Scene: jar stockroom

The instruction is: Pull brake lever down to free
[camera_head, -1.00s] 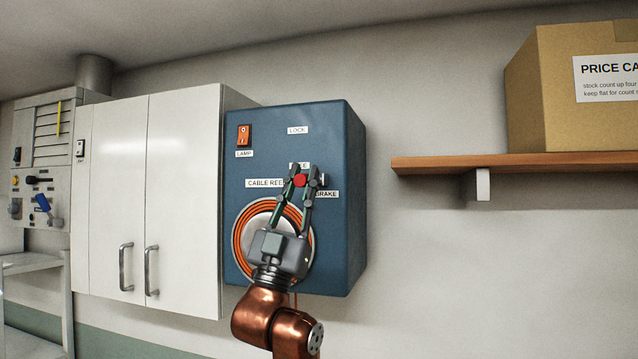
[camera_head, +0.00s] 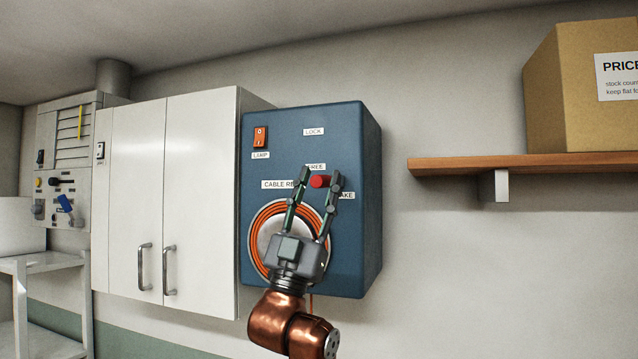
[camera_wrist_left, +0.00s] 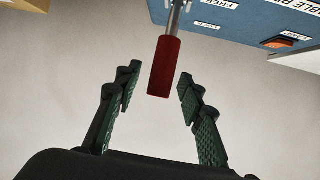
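The blue cable reel box (camera_head: 355,140) hangs on the wall in the head view. The brake lever has a red handle (camera_head: 320,181), just under the FREE label (camera_head: 315,167); the LOCK label (camera_head: 313,131) is higher up. My left gripper (camera_head: 320,178) is open, with one finger on each side of the handle. In the left wrist view the red handle (camera_wrist_left: 163,66) reaches between the open fingers (camera_wrist_left: 158,90), with a gap on both sides. The lever's base is mostly hidden in the head view. My right gripper is not in view.
An orange cable reel (camera_head: 262,225) is behind my left gripper. An orange lamp switch (camera_head: 260,137) is at the box's upper left. A white cabinet (camera_head: 200,190) stands left of the box. A wooden shelf (camera_head: 450,165) with a cardboard box (camera_head: 560,100) is to the right.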

